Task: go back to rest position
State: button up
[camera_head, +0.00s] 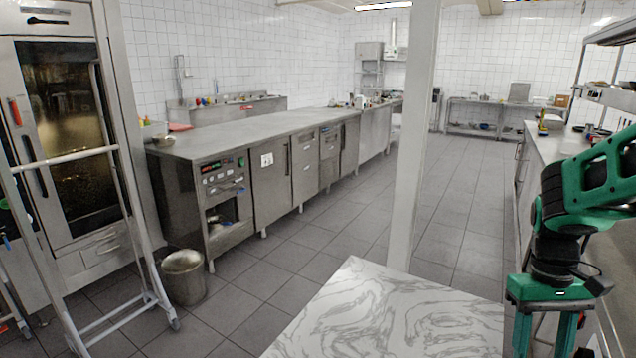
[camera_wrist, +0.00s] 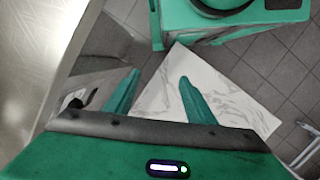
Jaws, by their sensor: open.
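My gripper (camera_wrist: 153,93) shows in the wrist view as two green fingers standing well apart with nothing between them. Beyond the fingers lie the white marbled table top and the tiled floor. In the head view my green and black arm is at the right edge, beside the right-hand counter; the gripper itself cannot be made out there. The white marbled table (camera_head: 390,318) is in front of me at the bottom middle, and its visible top is bare. It also shows in the wrist view (camera_wrist: 225,98).
A white post (camera_head: 412,140) stands just behind the table. A long steel counter (camera_head: 250,136) runs along the left, with a metal bin (camera_head: 184,277) and a wheeled frame (camera_head: 150,240) near it. The right counter (camera_head: 548,150) is close to my arm. The middle aisle floor is clear.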

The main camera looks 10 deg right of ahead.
jog(key=s+a+r+m+t, duration=0.2)
jog(key=s+a+r+m, duration=0.1)
jog(key=s+a, duration=0.1)
jog(key=shift+s+r+m+t, duration=0.3)
jog(key=shift+s+t, duration=0.05)
jog(key=shift+t, duration=0.05)
jog(key=shift+a, duration=0.1)
dwell(0.8)
